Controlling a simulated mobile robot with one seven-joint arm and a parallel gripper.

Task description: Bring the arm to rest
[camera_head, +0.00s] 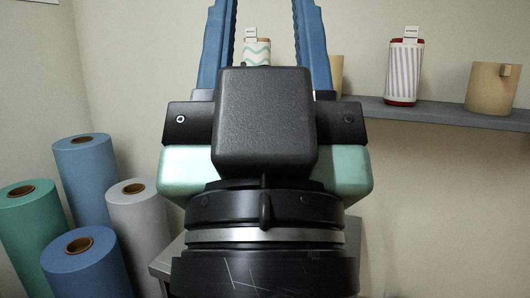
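My gripper (266,30) fills the middle of the head view, seen from behind. Its two blue fingers point up and stand wide apart, with no object visible held between them. The fingertips run past the top edge of the picture, so their ends are hidden. My dark wrist and the pale green sides of the gripper body show below the fingers. A white tumbler with teal wavy lines (257,52) shows through the gap, in the background behind the gripper. Its lower part is hidden by the gripper body.
A grey wall shelf (440,114) at right bears a striped tumbler (404,72) and a tan mug (491,89). Another tan item (337,77) is mostly hidden behind the right finger. Blue, green and grey rolls (84,170) stand at left. A grey surface edge (170,262) shows beside my wrist.

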